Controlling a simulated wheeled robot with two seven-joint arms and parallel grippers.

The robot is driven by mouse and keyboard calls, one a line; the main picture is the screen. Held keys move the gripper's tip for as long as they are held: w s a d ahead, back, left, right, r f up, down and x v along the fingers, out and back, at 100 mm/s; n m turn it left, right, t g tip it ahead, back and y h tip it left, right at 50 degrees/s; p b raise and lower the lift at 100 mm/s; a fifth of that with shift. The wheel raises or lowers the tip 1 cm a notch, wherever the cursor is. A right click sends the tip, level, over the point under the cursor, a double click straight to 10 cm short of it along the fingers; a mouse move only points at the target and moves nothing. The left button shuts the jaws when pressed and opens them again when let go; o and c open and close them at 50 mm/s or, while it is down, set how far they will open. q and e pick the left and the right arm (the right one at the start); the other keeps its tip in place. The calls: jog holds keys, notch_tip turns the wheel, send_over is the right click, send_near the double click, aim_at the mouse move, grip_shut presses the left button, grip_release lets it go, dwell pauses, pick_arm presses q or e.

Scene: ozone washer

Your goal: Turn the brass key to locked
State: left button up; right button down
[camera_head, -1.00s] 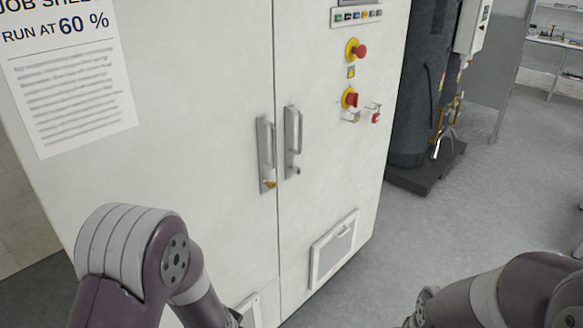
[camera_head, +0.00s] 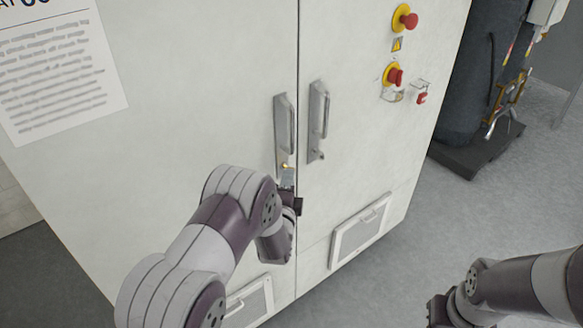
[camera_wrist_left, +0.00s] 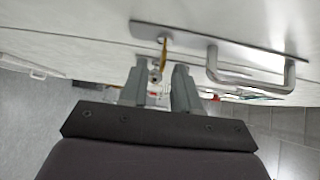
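The brass key (camera_head: 285,166) shows as a small yellow bit at the foot of the left door's handle plate, just above my left gripper (camera_head: 288,178). In the left wrist view the key (camera_wrist_left: 165,50) projects from the plate (camera_wrist_left: 225,40) just ahead of the fingertips, roughly in line with the gap between them. My left gripper (camera_wrist_left: 160,68) is open, its two grey fingers apart on either side of the gap. Whether a finger touches the key I cannot tell. My right gripper (camera_head: 440,310) is low at the right; its fingers are not clear.
The left door handle (camera_head: 284,122) stands out above the key, and the right door handle (camera_head: 319,115) is beside it across the door seam. Red knobs (camera_head: 393,76) and (camera_head: 405,20) are up to the right. A vent panel (camera_head: 360,230) is low on the right door.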

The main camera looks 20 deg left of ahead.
pick_arm(q)
jog(key=w, duration=0.3)
jog(key=shift+w+a+r, duration=0.25)
jog(key=shift+a, duration=0.15)
jog(key=shift+w+f, duration=0.15)
jog(key=shift+w, duration=0.35)
jog(key=shift+s, duration=0.1)
grip_shut()
